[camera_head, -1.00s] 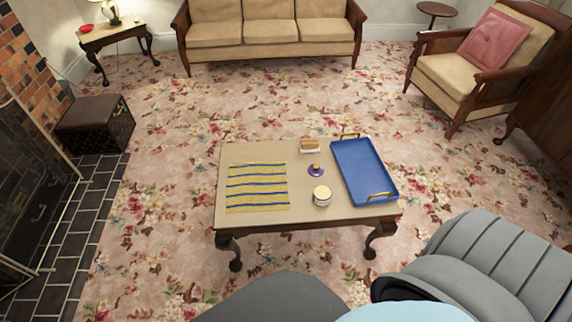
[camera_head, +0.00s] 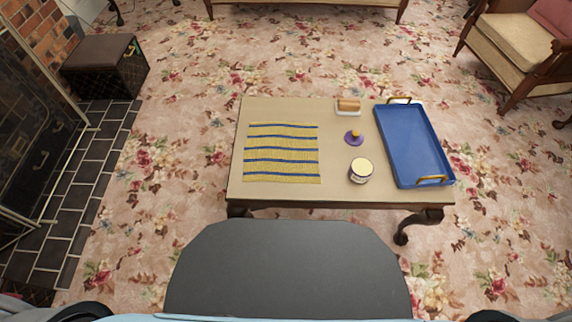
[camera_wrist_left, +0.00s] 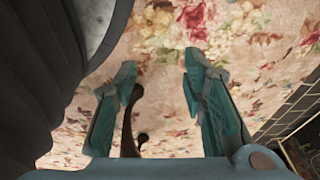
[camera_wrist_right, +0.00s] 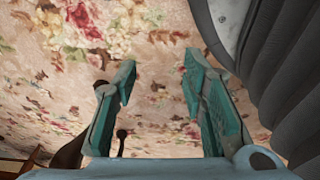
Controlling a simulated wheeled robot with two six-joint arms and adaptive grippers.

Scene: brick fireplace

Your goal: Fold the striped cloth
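The striped cloth (camera_head: 282,154), yellow with dark blue stripes, lies flat and spread out on the left part of the low table (camera_head: 336,191). No gripper shows in the head view, so neither is near the cloth. In the right wrist view my right gripper (camera_wrist_right: 158,75) is likewise open and empty over the carpet.
On the table, right of the cloth, are a small wooden block on a white base (camera_head: 348,105), a purple knobbed item (camera_head: 353,138), a round lidded jar (camera_head: 361,171) and a blue tray (camera_head: 410,142). A dark box (camera_head: 105,68) stands by the fireplace. Carpet surrounds the table.

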